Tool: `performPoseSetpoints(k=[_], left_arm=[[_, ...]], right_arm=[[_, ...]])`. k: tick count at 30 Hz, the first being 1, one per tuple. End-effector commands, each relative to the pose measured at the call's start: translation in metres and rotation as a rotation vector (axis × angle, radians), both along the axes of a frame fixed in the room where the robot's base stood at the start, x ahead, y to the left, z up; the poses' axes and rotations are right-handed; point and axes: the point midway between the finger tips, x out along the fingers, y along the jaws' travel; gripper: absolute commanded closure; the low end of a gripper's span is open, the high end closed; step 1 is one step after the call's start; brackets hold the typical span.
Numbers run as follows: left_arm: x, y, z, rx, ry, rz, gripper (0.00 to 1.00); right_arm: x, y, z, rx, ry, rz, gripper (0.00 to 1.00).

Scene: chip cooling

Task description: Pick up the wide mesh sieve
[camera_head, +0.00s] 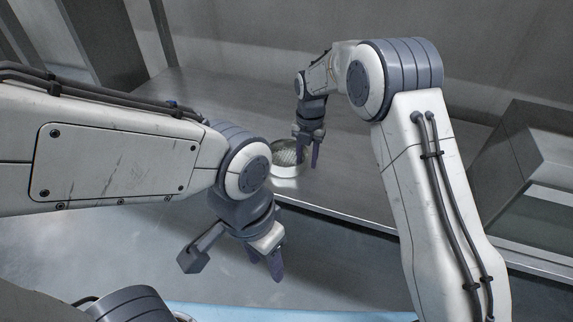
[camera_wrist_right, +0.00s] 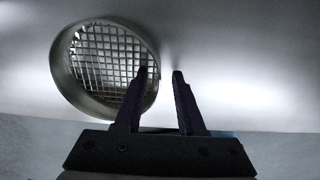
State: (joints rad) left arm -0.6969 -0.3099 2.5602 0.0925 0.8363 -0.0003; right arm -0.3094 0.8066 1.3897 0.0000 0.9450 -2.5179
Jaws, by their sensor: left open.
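The wide mesh sieve (camera_head: 284,172) is a round, pale metal ring with a grid floor. It stands on the metal counter in the head view, beside my right gripper (camera_head: 308,160). In the right wrist view the sieve (camera_wrist_right: 76,88) fills the upper left. There my right gripper (camera_wrist_right: 160,72) is open, one finger overlapping the mesh and the other right of the rim. The sieve's right wall shows between the fingers, with a gap to the right finger. My left gripper (camera_head: 277,270) is open and empty, pointing down in front of the counter.
The metal counter (camera_head: 350,200) is bare around the sieve, with a raised front edge. A metal box-like block (camera_head: 530,165) stands at the right. A light blue surface (camera_head: 260,312) shows at the bottom. My arms cover much of the head view.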

Motion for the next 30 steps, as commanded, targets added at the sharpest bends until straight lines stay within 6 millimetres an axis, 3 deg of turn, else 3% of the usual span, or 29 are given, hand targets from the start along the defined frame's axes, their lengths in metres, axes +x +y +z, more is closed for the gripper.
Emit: performPoseSetpoints(k=[3, 6, 30], left_arm=[[0.0001, -0.0001, 0.0013, 0.0, 0.0, 0.0, 0.5], [0.0001, -0.0001, 0.0013, 0.0, 0.0, 0.0, 0.5], [0.0, 0.0, 0.0013, 0.0, 0.0, 0.0, 0.5]], right_arm=[[-0.0001, 0.0001, 0.0013, 0.0, 0.0, 0.0, 0.61], [-0.0001, 0.0003, 0.0014, 0.0, 0.0, 0.0, 0.99], [-0.0002, 0.0004, 0.0013, 0.0, 0.0, 0.0, 1.0]])
